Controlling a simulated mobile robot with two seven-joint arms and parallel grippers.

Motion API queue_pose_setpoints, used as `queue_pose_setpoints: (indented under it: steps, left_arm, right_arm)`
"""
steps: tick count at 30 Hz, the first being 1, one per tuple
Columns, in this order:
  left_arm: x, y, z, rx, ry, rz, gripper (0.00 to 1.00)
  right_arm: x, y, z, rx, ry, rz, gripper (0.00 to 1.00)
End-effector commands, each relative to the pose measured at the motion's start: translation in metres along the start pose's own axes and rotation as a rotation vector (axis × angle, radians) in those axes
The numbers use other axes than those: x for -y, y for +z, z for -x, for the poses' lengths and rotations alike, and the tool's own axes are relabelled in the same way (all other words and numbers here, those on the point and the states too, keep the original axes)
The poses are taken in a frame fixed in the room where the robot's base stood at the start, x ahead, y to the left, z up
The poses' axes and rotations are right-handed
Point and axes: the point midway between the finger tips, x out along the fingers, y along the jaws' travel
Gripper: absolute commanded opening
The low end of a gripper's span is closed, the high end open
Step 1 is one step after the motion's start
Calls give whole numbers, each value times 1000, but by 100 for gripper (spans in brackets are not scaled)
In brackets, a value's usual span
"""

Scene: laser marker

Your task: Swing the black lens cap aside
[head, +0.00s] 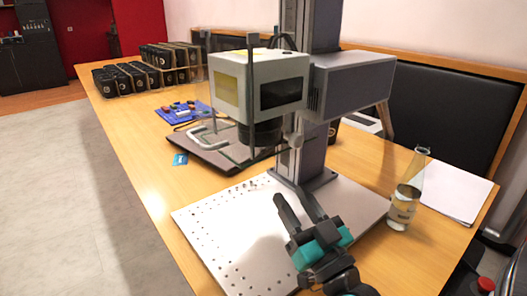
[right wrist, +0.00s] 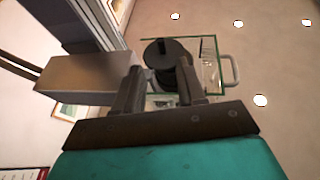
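The laser marker's pale head box (head: 262,82) hangs from a grey column, with a black lens barrel (head: 260,133) beneath it. The black lens cap (right wrist: 163,52) shows as a dark round disc under the head in the right wrist view, beyond my fingertips. In the head view I cannot clearly make out the cap from the barrel. My right gripper (head: 298,207) is over the base plate, low and in front of the column, below the head. It also shows in the right wrist view (right wrist: 158,78), fingers apart with nothing between them. My left gripper is not in view.
A clear guard with a pale handle (right wrist: 230,71) surrounds the lens area. The perforated base plate (head: 225,225) is bare at left. A glass bottle (head: 404,200) and papers (head: 452,187) stand at right. A dark laptop-like slab (head: 205,155) and blue tray (head: 182,112) lie behind.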

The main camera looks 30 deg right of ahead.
Motion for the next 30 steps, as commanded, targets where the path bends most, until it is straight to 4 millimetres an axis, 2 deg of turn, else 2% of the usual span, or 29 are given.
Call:
queue_pose_setpoints:
  steps: [5,21,30]
  left_arm:
    - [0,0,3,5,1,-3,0]
    - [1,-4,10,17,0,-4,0]
    - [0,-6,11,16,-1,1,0]
  right_arm:
    - [-1,-2,-15,-4,5,-6,40]
    - [0,-2,-103,-3,2,-3,40]
    - [0,0,-127,1,0,-1,40]
